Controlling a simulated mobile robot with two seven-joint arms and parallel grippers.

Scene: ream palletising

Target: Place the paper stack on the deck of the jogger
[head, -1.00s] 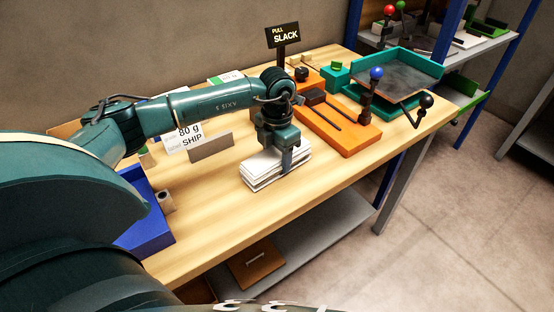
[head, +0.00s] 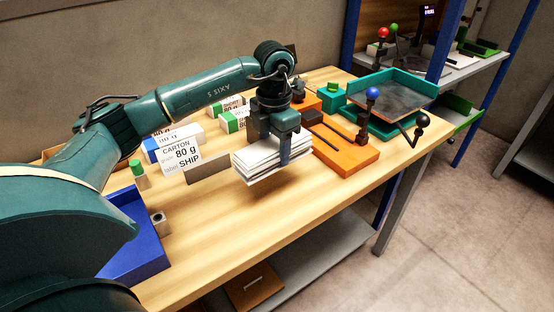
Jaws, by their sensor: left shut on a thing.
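The paper stack (head: 262,163) is a white block of layered sheets. My left gripper (head: 285,150) is shut on it from above and holds it a little above the wooden table, with a shadow below. The sheets are slightly uneven at the edges. The jogger (head: 378,118) is the teal tray with raised walls at the table's far right end. Its grey deck (head: 393,95) is bare. The stack is left of the jogger and apart from it. My right gripper is not in view.
An orange base (head: 345,152) with a blue-knobbed lever (head: 372,94) stands between the stack and the jogger. A black-knobbed lever (head: 422,120) juts from the jogger's front. A carton sign (head: 181,155), ream packs (head: 233,120) and a blue tray (head: 137,240) are left. The table's front middle is clear.

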